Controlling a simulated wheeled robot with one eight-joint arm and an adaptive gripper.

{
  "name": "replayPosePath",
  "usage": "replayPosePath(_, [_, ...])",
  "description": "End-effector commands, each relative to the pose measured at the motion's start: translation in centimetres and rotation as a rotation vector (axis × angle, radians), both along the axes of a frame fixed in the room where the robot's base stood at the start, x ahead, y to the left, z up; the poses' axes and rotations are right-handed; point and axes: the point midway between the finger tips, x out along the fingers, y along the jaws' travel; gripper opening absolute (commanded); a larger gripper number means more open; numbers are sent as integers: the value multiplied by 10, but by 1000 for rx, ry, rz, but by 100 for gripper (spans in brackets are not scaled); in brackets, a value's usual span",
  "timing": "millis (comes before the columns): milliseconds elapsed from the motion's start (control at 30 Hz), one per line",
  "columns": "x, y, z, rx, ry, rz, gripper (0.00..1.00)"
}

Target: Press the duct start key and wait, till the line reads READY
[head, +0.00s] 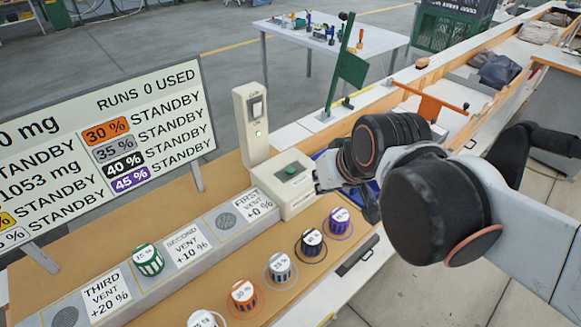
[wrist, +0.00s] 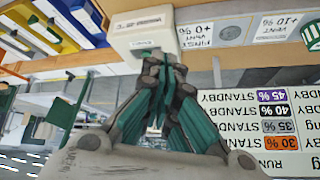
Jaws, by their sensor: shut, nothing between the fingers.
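A pale box (head: 284,190) with a green key (head: 291,170) on its top stands at the right end of the vent row. My gripper (head: 322,182) is shut and empty just right of this box. In the wrist view, which is upside down, the shut fingertips (wrist: 160,62) point toward the box (wrist: 145,32); contact cannot be told. The green key is not clearly visible there. The line board (head: 105,140) reads "RUNS 0 USED" and STANDBY on every visible row. It also shows in the wrist view (wrist: 262,130).
Several striped cups, including a purple one (head: 339,221), stand in front of the vents. A green flag (head: 349,68) and an orange bar (head: 430,100) rise farther back.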

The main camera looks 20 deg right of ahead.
Motion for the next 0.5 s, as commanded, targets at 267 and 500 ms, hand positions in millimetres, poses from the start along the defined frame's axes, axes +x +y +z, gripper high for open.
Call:
replayPosePath(267, [56,3,13,88,3,-16,0])
replayPosePath(500, [104,4,12,165,2,-29,0])
